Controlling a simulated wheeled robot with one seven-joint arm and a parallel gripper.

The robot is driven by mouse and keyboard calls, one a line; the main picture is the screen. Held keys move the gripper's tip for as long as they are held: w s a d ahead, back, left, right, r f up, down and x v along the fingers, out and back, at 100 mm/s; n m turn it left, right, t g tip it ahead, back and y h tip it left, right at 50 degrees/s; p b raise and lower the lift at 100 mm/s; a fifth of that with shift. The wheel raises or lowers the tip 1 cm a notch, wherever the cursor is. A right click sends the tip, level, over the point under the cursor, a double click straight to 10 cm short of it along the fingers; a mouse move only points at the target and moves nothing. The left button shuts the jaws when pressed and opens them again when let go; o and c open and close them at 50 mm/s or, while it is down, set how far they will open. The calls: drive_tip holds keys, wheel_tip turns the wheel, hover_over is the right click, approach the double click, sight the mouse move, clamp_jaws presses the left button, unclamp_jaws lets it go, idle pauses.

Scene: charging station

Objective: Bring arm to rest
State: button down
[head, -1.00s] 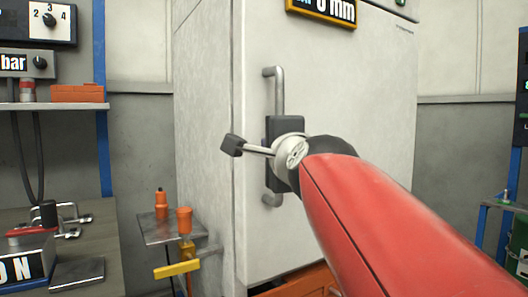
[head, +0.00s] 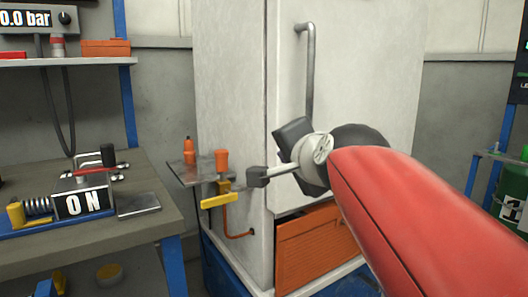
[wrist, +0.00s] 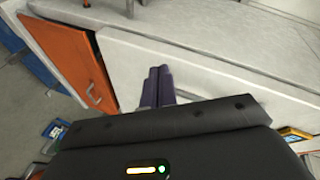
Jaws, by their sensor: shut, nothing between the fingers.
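My red arm (head: 415,215) reaches in from the lower right of the head view. Its dark wrist end is in front of the white cabinet (head: 235,110), below the grey door handle (head: 310,70). I cannot tell the exact gap to the cabinet. The orange panel also shows low on the cabinet in the head view (head: 318,245).
At the left a workbench (head: 150,215) carries an ON sign block (head: 83,204) and a clamp. A small side shelf (head: 185,173) with orange parts and a yellow lever (head: 219,200) juts from the cabinet's left side. A green drum (head: 510,205) stands at the right.

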drive_tip(key=s+d+f+n+g+h, duration=0.1)
drive_tip(key=s+d+f+n+g, duration=0.2)
drive_tip(key=s+f, duration=0.3)
drive_tip(key=s+d+f+n+g+h+p, duration=0.1)
drive_tip(key=s+d+f+n+g, duration=0.2)
drive_tip(key=s+f, duration=0.4)
drive_tip(key=s+d+f+n+g+h, duration=0.1)
drive_tip(key=s+d+f+n, duration=0.3)
drive_tip(key=f, duration=1)
drive_tip(key=s+d+g, duration=0.1)
drive_tip(key=s, duration=0.1)
drive_tip(key=shift+s+g+h, duration=0.3)
drive_tip(key=shift+g, duration=0.1)
drive_tip(key=shift+f, duration=0.1)
